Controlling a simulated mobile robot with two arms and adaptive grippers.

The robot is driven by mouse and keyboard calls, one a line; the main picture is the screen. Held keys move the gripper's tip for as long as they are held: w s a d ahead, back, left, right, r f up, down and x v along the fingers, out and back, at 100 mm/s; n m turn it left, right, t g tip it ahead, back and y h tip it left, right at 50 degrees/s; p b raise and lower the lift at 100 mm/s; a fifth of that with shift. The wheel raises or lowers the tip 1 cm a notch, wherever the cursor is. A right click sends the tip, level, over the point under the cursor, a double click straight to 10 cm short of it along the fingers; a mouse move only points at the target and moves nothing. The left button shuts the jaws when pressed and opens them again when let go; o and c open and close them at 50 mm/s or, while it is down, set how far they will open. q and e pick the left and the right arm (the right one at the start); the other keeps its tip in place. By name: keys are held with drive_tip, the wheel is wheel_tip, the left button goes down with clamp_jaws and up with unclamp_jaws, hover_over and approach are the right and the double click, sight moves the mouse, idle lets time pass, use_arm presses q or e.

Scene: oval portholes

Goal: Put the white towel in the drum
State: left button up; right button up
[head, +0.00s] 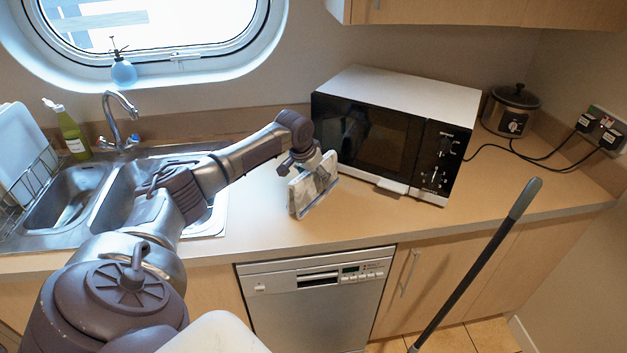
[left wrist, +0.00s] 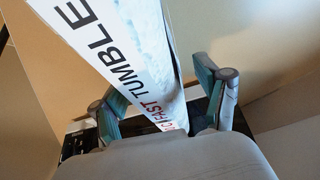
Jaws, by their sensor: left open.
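My left gripper (head: 316,172) is over the counter, left of the microwave, with its fingers around an upright white and grey printed item (head: 301,197). In the left wrist view the gripper (left wrist: 160,78) is open, one finger on each side of the item (left wrist: 150,62). The item has flat faces and lettering that reads "FAST TUMBLE". I cannot tell whether either finger touches it. No white towel and no drum can be made out. My right gripper is not in view.
A microwave (head: 372,140) stands just right of the gripper. A slow cooker (head: 510,110) is at the back right. A double sink (head: 105,196) lies left. A dishwasher (head: 312,312) is below the counter. A grey pole (head: 478,262) leans at right. The front right counter (head: 480,205) is clear.

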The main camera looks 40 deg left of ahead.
use_arm(q)
drive_tip(key=shift+x, duration=1.05)
drive_tip(key=shift+c, duration=0.4)
drive_tip(key=shift+s+r, duration=0.1)
drive_tip(key=shift+c, duration=1.4)
drive_tip(key=c, duration=1.1)
clamp_jaws()
drive_tip(key=shift+r, duration=0.1)
